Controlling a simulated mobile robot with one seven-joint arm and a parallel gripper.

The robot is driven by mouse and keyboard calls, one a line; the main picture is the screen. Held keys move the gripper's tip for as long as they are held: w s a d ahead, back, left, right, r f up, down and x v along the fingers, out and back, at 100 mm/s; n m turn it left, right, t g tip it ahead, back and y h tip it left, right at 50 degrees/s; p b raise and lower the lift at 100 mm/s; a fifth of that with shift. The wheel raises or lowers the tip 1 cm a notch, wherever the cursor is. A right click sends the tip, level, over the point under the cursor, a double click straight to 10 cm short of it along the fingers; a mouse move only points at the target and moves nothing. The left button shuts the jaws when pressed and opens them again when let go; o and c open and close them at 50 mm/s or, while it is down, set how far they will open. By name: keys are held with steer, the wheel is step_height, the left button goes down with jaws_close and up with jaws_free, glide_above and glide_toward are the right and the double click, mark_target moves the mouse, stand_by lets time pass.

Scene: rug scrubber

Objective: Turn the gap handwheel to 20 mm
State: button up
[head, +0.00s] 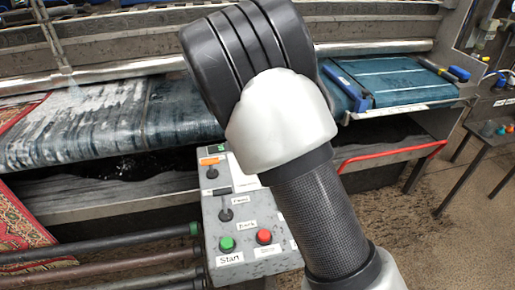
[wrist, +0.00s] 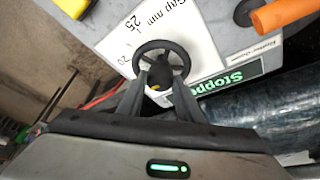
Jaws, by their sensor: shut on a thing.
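The black gap handwheel (wrist: 166,44) sits on the grey panel in the wrist view, beside a white scale plate (wrist: 179,30) printed "Gap mm" with 25 and 20. My gripper (wrist: 160,79) is shut on the wheel, its two dark fingers either side of the hub. A small yellow mark shows at the hub; I cannot tell which number it points to. In the head view my arm hides the wheel and my gripper. The control panel (head: 234,262) shows there, left of my arm.
The panel bears a green button (head: 227,244), a red button (head: 264,237), a black lever (head: 225,214) and an orange handle (head: 210,161), which also shows in the wrist view (wrist: 285,15) near a green "Stopped" display (wrist: 232,78). Dark rollers (head: 100,252) lie left of the panel.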

steer(key=m+p, duration=0.1)
steer(key=m, duration=0.2)
steer(key=m+g+h+p, duration=0.1)
steer(key=m, duration=0.1)
steer(key=shift+w+a+m+h, duration=0.1)
steer(key=shift+a+m+h, duration=0.05)
steer(key=shift+m+h, duration=0.2)
steer(key=shift+m+g, duration=0.25)
steer(key=shift+g, duration=0.15)
steer(key=o, duration=1)
steer(key=p+v, duration=0.2)
steer(key=v, duration=1.5)
steer(key=shift+a+r, duration=0.1)
steer(key=shift+r, duration=0.1)
